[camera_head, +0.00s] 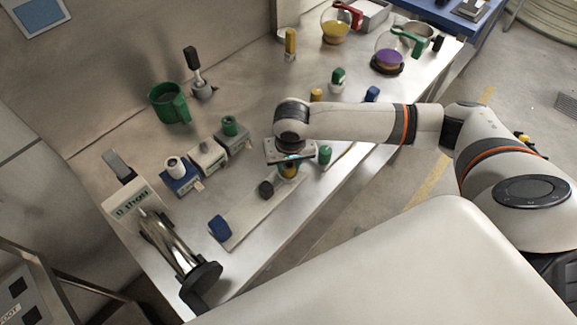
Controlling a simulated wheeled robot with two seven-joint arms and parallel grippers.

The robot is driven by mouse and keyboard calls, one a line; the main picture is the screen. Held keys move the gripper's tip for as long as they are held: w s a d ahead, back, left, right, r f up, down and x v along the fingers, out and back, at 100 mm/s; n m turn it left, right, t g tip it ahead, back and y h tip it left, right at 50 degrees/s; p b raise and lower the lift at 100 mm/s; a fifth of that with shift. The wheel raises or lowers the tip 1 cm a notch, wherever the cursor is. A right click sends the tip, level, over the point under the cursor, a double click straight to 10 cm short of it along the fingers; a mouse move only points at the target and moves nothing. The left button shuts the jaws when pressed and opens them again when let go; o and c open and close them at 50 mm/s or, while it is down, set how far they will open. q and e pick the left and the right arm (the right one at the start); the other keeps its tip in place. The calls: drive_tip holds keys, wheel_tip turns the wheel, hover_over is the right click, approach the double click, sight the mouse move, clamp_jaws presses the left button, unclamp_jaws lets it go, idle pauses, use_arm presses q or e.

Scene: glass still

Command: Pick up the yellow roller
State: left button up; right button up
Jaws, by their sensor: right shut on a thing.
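My right gripper (288,165) points down over the front part of the metal bench. It is shut on a small yellow piece, which I take for the yellow roller (288,173). The jaws and the wrist hide most of this piece, and I cannot tell whether it is clear of the plate below. Other yellow things are a short piece (316,95) behind my right wrist and a taller one (290,44) near the back wall. My left gripper is out of view.
A dark knob (266,189) and a blue piece (220,228) are on the long plate (257,212). A green piece (325,154) stands right of the gripper. Small blocks (207,154) stand left, with a green mug (169,102) behind. Round flasks (389,49) stand far right.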

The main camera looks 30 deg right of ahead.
wheel_tip(320, 180, up, 10)
drive_tip(key=b, duration=0.1)
drive_tip(key=shift+b, duration=0.3)
drive_tip(key=o, duration=0.6)
clamp_jaws()
